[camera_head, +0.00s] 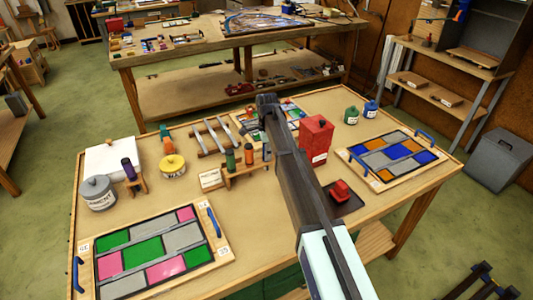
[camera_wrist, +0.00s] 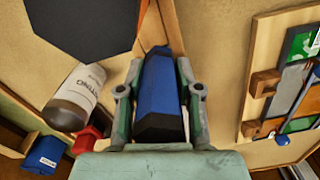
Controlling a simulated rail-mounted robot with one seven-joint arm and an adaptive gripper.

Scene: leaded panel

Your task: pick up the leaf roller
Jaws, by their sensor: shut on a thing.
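My gripper (camera_wrist: 159,105) is shut on a blue tool (camera_wrist: 158,88) with a faceted, dark-ended body, which lies between the two fingers in the wrist view. Its far part is hidden, so I cannot tell from its shape alone that it is the leaf roller. In the head view my gripper (camera_head: 267,101) is over the back middle of the workbench (camera_head: 205,282), and my arm hides most of what it holds.
A red can (camera_head: 317,139) stands right of my arm, with green (camera_head: 351,115) and blue (camera_head: 371,110) bottles behind. A tool rack (camera_head: 245,170) stands left. Leaded panels lie at left (camera_head: 150,250) and right (camera_head: 392,157). A white bottle (camera_wrist: 76,94) shows in the wrist view.

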